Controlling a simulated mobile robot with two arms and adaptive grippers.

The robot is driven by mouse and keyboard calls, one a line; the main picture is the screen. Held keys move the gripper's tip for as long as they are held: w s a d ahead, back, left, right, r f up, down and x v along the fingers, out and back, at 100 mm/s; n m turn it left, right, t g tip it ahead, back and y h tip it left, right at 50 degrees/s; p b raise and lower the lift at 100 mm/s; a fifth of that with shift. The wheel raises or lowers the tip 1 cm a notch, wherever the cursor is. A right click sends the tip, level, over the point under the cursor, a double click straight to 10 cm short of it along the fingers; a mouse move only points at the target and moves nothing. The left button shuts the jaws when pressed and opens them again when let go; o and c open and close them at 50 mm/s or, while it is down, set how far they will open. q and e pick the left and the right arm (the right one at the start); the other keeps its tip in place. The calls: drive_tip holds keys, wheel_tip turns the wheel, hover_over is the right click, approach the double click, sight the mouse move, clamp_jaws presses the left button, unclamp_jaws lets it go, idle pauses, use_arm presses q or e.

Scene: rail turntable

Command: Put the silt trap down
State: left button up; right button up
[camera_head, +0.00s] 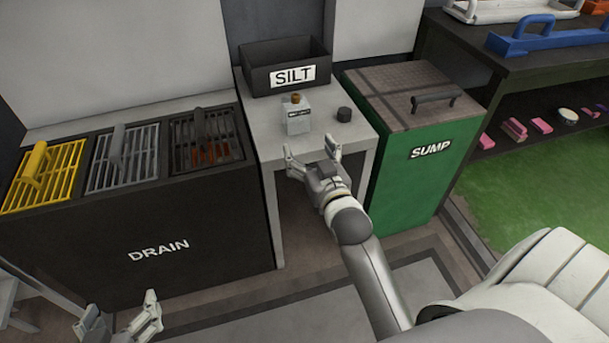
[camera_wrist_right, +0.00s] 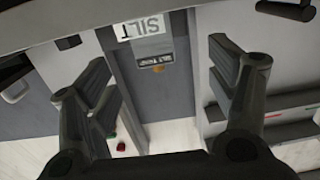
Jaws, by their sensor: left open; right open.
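The silt trap (camera_head: 298,123) is a small light grey box with a dark label and a brown-orange knob on top. It stands upright on the narrow grey table (camera_head: 262,132), in front of the dark SILT bin (camera_head: 262,73). My right gripper (camera_head: 313,156) is open and empty at the table's front edge, apart from the trap. In the right wrist view, the trap's label and orange knob (camera_wrist_right: 158,69) show beyond the spread fingers (camera_wrist_right: 165,90). My left gripper (camera_head: 121,312) is open and empty at the lower left, away from the table.
The black DRAIN unit (camera_head: 160,215) with yellow, grey and dark grates is on the left. A green SUMP box (camera_head: 420,165) with a handled lid stands on the right. Shelves (camera_head: 545,75) hold tools farther right.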

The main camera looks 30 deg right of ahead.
drive_tip(key=s+a+f+n+g+y, duration=0.2)
drive_tip(key=s+a, duration=0.5)
drive_tip(key=s+a+f+n+g+y, duration=0.2)
drive_tip(key=s+a+f+g+y, duration=0.1)
drive_tip(key=s+a, duration=0.3)
drive_tip(key=shift+s+a+y, duration=0.3)
drive_tip(key=shift+s+a, duration=0.1)
drive_tip(key=shift+s, duration=0.1)
drive_tip(key=shift+f, duration=0.1)
